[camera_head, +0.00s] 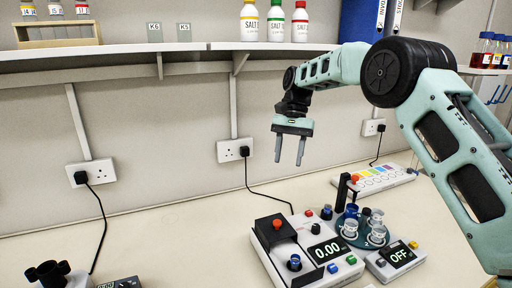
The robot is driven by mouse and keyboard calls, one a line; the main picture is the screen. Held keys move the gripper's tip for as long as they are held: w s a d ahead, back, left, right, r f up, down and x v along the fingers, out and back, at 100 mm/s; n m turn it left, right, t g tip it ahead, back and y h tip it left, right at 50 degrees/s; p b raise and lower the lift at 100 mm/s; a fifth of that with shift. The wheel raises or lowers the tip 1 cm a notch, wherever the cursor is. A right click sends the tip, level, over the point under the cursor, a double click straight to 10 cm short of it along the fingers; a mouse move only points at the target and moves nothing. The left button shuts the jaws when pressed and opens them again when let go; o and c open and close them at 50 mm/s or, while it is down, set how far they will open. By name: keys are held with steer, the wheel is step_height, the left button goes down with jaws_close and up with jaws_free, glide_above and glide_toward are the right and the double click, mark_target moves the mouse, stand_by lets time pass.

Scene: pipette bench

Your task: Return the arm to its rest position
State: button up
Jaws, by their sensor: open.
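My gripper (289,150) hangs at the end of my arm in the upper middle of the head view. Its two grey fingers point down, apart from each other, with nothing between them. It is in the air in front of the wall, above and behind the bench devices, touching nothing that I can see. My arm comes in from the right edge, rises to a large black joint and bends over toward the gripper.
Below stand a white device reading 0.00 (326,249), a stand with clear cups (351,240) and a small box reading OFF (399,254). A shelf (204,47) with salt bottles runs above.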

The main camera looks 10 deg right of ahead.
steer(key=s+a+n+t+b, duration=0.1)
steer(key=s+a+n, duration=0.4)
steer(key=s, duration=0.5)
steer(key=s+a+n, duration=0.3)
steer(key=s+a, duration=0.4)
steer(key=s, duration=0.3)
steer(key=s+d+f+n+t+h, duration=0.1)
steer(key=s+f+n, duration=0.2)
steer(key=s, duration=0.7)
steer(key=s+d+f+n+t+b, duration=0.1)
steer(key=s+d+f+n, duration=0.1)
steer(key=s, duration=0.8)
steer(key=shift+s+d+f+n+t+h, duration=0.3)
steer(key=shift+s+f+n+h, duration=0.1)
steer(key=shift+f+n, duration=0.45)
